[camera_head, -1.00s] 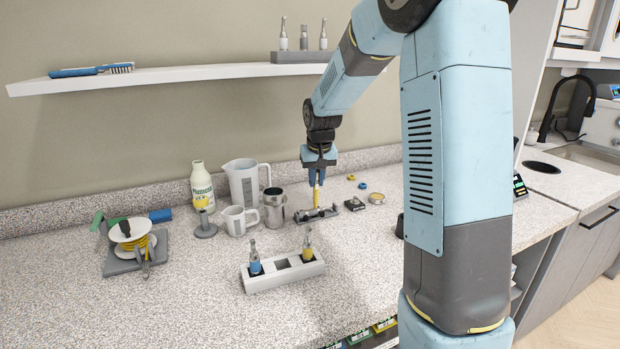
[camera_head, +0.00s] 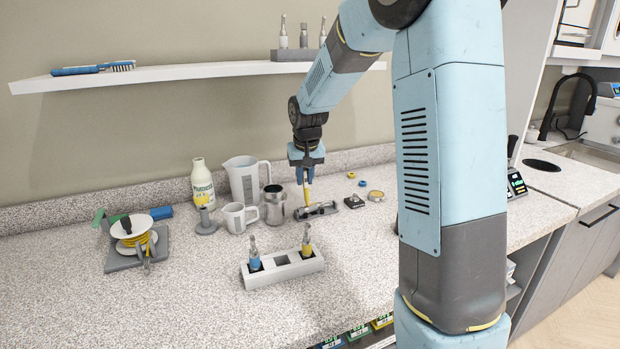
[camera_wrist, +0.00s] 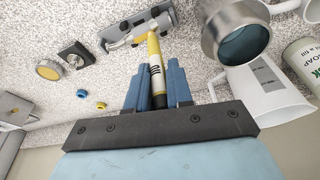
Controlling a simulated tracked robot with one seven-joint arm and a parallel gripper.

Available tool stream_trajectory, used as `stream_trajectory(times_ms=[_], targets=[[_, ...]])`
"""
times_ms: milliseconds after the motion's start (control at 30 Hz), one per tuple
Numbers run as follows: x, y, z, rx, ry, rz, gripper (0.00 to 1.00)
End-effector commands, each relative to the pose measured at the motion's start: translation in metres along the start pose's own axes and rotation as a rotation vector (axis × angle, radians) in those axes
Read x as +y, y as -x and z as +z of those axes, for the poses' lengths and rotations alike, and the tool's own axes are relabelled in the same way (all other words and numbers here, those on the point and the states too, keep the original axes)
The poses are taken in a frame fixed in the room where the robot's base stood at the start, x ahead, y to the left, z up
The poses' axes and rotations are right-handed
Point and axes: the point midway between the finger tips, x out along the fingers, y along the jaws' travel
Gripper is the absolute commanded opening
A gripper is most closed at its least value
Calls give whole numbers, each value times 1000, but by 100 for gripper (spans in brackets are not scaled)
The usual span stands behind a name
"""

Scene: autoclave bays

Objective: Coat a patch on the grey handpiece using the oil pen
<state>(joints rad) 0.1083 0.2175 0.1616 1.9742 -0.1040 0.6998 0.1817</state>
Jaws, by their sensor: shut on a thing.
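My gripper (camera_head: 305,180) is shut on the yellow oil pen (camera_head: 308,193), which points down. In the wrist view, my gripper's blue fingers (camera_wrist: 157,88) stand on both sides of the pen (camera_wrist: 155,62), which has a black band and dark lettering. The grey handpiece (camera_head: 318,210) lies on the counter in a grey holder, right below the pen. In the wrist view the handpiece (camera_wrist: 135,35) lies across the top, and the pen's tip overlaps it. I cannot tell whether the tip touches it.
A small dark block (camera_head: 375,196) and a round tin (camera_head: 376,196) lie right. A shelf (camera_head: 190,73) hangs above.

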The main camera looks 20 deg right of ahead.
Motion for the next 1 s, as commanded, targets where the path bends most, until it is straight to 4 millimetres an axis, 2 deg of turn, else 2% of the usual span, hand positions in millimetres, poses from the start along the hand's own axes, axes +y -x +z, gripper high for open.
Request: stream_trajectory(times_ms=[33,700,1000], targets=[[-7,7,0,-2,5,-8,0],[-1,64,-17,0,-2,-4,0],[0,71,-18,-3,-2,-3,0]])
